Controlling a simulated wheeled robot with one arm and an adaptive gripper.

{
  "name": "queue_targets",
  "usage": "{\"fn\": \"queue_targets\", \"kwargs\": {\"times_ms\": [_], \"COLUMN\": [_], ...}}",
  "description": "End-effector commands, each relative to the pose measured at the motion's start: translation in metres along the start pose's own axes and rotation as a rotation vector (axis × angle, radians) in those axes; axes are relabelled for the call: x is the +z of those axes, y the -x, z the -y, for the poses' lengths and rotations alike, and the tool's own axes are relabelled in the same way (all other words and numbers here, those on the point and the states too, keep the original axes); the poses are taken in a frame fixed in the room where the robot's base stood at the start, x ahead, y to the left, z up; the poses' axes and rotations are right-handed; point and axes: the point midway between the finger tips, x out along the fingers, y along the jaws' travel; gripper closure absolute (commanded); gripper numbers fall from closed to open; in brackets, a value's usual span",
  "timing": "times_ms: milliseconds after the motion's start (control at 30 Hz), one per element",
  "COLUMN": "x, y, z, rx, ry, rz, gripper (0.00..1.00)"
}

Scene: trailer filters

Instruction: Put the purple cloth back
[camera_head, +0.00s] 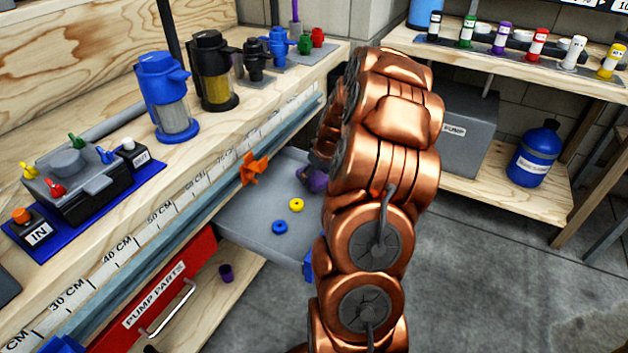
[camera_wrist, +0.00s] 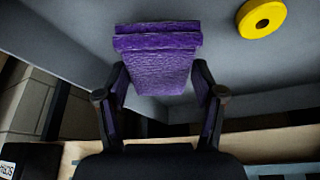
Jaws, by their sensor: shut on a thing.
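The purple cloth (camera_wrist: 160,70) is a folded, textured pad in the middle of the wrist view. My gripper (camera_wrist: 160,92) is shut on it, with one dark finger against each side. The cloth is over the grey tray (camera_wrist: 70,45); I cannot tell whether it touches the tray floor. In the head view a small part of the purple cloth (camera_head: 314,181) shows at the left edge of my copper arm, above the pulled-out grey tray (camera_head: 245,215). My arm hides most of the gripper there.
A yellow ring (camera_head: 296,205) and a blue ring (camera_head: 280,227) lie in the tray. An orange impeller (camera_head: 250,170) is at the tray's left edge. Blue and black pumps (camera_head: 168,105) line the bench.

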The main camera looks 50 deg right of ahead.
Motion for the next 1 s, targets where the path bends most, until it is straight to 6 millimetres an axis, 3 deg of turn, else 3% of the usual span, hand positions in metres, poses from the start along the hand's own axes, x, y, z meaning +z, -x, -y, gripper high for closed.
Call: {"fn": "queue_targets", "kwargs": {"times_ms": [133, 467, 500, 700, 1000], "x": [0.008, 0.009, 0.009, 0.009, 0.009], "y": [-0.019, -0.022, -0.021, -0.021, -0.021], "z": [0.002, 0.001, 0.001, 0.001, 0.001], "rx": [-0.004, -0.001, -0.001, -0.001, -0.001], "ry": [-0.001, 0.001, 0.001, 0.001, 0.001], "rz": [0.003, 0.001, 0.001, 0.001, 0.001], "gripper": [0.65, 0.65, 0.28, 0.07, 0.07]}}
